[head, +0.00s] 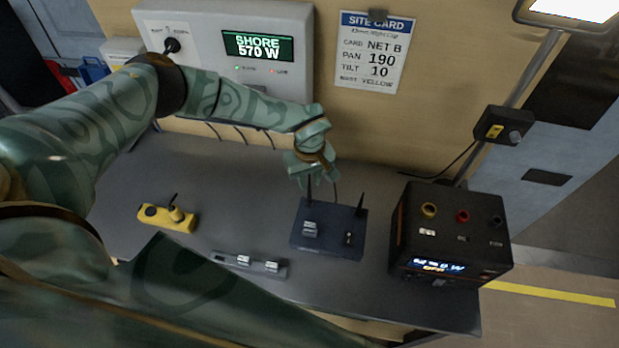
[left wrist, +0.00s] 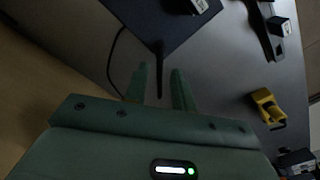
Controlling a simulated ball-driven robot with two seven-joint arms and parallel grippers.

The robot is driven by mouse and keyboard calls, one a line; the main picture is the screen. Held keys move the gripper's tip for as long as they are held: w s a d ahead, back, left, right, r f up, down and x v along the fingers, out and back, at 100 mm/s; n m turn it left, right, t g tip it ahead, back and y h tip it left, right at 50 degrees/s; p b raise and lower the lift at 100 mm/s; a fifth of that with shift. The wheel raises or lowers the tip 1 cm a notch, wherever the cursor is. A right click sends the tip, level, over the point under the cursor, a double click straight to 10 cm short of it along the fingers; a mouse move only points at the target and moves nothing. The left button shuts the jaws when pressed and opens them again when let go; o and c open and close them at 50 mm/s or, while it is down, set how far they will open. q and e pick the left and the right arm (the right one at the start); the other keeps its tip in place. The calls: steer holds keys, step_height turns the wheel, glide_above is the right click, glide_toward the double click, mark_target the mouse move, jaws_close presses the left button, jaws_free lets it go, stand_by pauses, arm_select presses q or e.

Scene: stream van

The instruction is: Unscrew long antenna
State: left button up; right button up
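The dark blue radio box (head: 325,243) stands on the grey bench, with a black antenna (head: 309,188) at its back left corner and a shorter-looking one (head: 360,204) at its back right. My left gripper (head: 312,182) is over the back left corner of the box. In the left wrist view, my left gripper (left wrist: 160,85) is open, and one black antenna (left wrist: 159,72) shows between its two fingers with a gap on each side. I cannot tell whether the fingers are level with it. The box (left wrist: 165,20) is beyond the fingertips. My right gripper is not in view.
A black power unit (head: 450,230) stands right of the box. A yellow handset (head: 167,217) and a grey strip with switches (head: 250,264) lie to the left. A thin cable (left wrist: 112,60) runs beside the gripper. A wall panel (head: 225,50) and site card (head: 372,50) are behind.

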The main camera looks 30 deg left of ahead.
arm_select(q)
jaws_close()
steer(key=shift+n+p, duration=0.75)
steer(key=shift+n, duration=1.25)
steer(key=shift+r, duration=0.1)
steer(key=n+p, duration=0.1)
steer(key=n, duration=0.3)
steer(key=shift+p, duration=0.3)
steer(key=shift+n+p, duration=0.75)
steer(key=shift+n, duration=1.25)
